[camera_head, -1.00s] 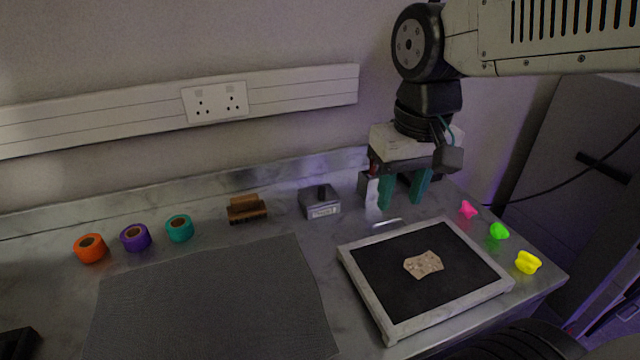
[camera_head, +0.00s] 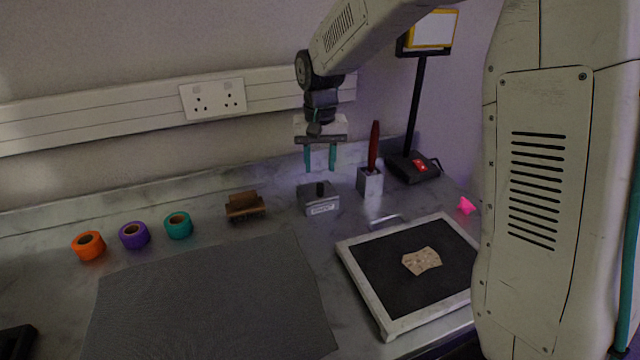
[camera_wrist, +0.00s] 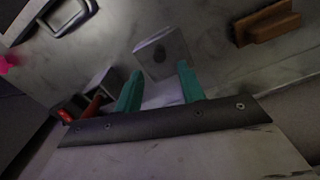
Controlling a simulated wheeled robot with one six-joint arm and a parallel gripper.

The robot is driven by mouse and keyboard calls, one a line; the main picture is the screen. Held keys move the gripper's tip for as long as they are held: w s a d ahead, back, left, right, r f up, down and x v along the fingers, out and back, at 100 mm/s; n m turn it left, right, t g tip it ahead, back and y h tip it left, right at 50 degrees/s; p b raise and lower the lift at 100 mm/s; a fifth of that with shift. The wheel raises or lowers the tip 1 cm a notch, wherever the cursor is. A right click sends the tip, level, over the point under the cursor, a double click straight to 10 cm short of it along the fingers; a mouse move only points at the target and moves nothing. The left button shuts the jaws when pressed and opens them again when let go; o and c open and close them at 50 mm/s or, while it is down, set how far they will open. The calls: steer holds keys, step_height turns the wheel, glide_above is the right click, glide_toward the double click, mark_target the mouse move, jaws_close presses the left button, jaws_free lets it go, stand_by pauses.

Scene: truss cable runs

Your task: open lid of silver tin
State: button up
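The silver tin (camera_head: 317,208) is a small grey box with a pale label on its front and a dark knob (camera_head: 320,190) on its lid. It stands on the worktop near the back, and the lid looks closed. In the wrist view the tin (camera_wrist: 172,62) shows just beyond the fingertips. My gripper (camera_head: 320,170) hangs above the tin, fingers pointing down, apart from it. Its two green fingers are spread with nothing between them; they also show in the wrist view (camera_wrist: 160,72).
A brown wooden brush (camera_head: 245,206) stands left of the tin. A holder (camera_head: 370,183) with a red-handled tool stands close on its right. A framed black tray (camera_head: 372,262) lies in front right, a grey mat (camera_head: 215,305) in front left. A scale with a display post (camera_head: 413,166) stands behind right.

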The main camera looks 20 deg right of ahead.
mark_target(320, 184)
step_height(320, 184, down, 6)
steer(key=shift+f, duration=0.25)
jaws_close()
